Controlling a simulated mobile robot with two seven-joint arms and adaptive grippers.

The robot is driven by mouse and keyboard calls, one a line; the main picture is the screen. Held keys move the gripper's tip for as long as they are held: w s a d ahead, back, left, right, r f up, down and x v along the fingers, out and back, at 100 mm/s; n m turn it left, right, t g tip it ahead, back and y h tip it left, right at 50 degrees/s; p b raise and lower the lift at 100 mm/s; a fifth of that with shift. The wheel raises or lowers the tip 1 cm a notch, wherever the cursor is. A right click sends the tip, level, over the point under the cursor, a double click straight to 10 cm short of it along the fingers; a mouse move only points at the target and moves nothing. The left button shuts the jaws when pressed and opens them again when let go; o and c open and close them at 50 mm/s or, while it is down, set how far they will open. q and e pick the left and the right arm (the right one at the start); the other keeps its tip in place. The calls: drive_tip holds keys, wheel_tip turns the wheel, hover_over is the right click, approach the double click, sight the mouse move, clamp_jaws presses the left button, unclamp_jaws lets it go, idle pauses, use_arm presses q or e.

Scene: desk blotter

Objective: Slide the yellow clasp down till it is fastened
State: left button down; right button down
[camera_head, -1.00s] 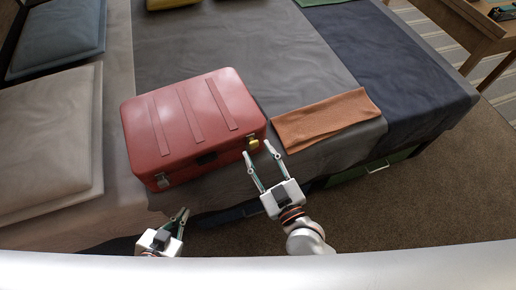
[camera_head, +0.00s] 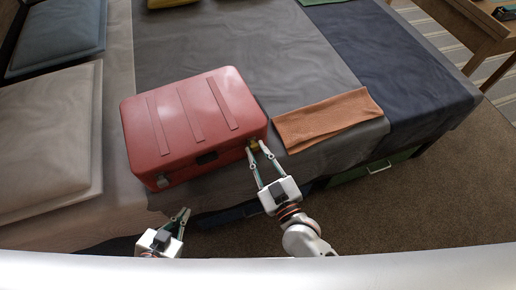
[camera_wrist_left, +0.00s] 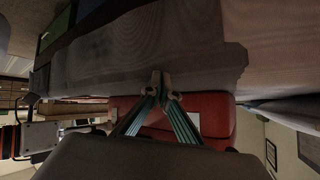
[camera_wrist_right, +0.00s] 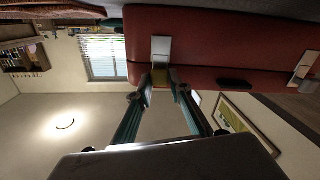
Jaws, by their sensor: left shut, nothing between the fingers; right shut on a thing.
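A red suitcase (camera_head: 190,125) lies closed on the bed. The yellow clasp (camera_head: 254,146) is on its front face near the right end. My right gripper (camera_head: 254,150) is at the clasp, its fingers on either side and shut on it. In the right wrist view the clasp (camera_wrist_right: 180,77) shows between the fingertips, beside a pale metal plate (camera_wrist_right: 161,49) on the red face. A grey latch (camera_head: 162,181) sits at the suitcase's left end. My left gripper (camera_head: 180,215) is shut and empty in front of the bed; its fingertips (camera_wrist_left: 160,83) meet in the left wrist view.
An orange folded cloth (camera_head: 327,119) lies just right of the suitcase. Grey cushions (camera_head: 48,130) are at the left. A dark handle (camera_head: 207,157) is on the suitcase front. The bed's front edge lies below the suitcase.

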drive_tip(key=shift+f, duration=0.3)
drive_tip(key=c, duration=1.8)
unclamp_jaws()
use_arm(q)
drive_tip(key=shift+w+d+r, duration=0.1)
drive_tip(key=shift+w+r, duration=0.4)
drive_tip(key=shift+w, duration=0.05)
